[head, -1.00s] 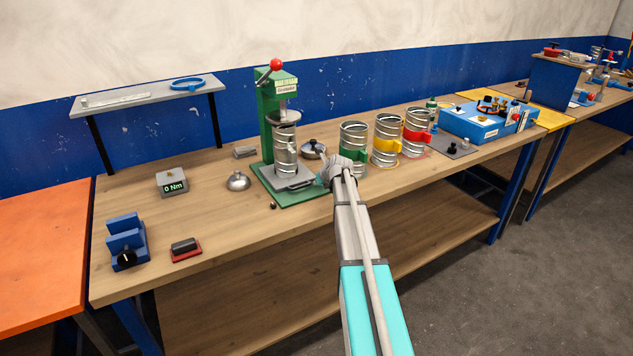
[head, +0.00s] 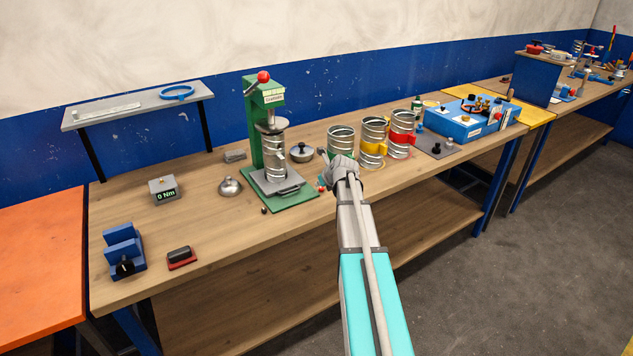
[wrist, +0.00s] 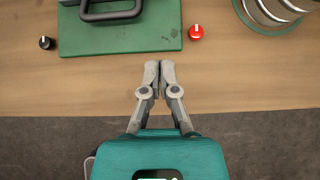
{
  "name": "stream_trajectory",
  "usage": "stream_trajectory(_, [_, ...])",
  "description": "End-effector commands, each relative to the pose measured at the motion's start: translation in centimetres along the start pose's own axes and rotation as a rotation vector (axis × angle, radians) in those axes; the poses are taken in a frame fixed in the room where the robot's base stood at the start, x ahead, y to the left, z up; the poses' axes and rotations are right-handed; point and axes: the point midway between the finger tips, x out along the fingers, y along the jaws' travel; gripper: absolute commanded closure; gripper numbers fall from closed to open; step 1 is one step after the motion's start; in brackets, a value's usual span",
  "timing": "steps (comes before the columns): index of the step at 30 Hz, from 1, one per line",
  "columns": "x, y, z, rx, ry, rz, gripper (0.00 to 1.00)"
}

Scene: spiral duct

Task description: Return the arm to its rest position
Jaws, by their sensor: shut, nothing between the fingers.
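My gripper (wrist: 159,75) is shut and empty in the wrist view, its fingertips together above the front of the wooden bench, just off the green base plate (wrist: 120,40) of the press. In the head view my arm reaches up from the bottom to the front edge of the bench (head: 215,248), right of the green press (head: 266,120). There the fingertips are mostly hidden behind my wrist. A spiral duct piece (head: 274,145) stands upright in the press.
A red knob (wrist: 195,32) and a black knob (wrist: 46,43) lie beside the base plate. The floor in front (head: 480,280) is clear.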

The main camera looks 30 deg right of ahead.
Motion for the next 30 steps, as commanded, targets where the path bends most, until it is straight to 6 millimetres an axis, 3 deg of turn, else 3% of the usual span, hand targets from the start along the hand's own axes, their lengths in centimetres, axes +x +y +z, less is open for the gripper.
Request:
stream_trajectory(23, [-0.6, 0.2, 0.0, -0.002, 0.0, 0.002, 1.0])
stream_trajectory(30, [-0.7, 1.9, -0.5, -0.104, 0.023, 0.019, 1.0])
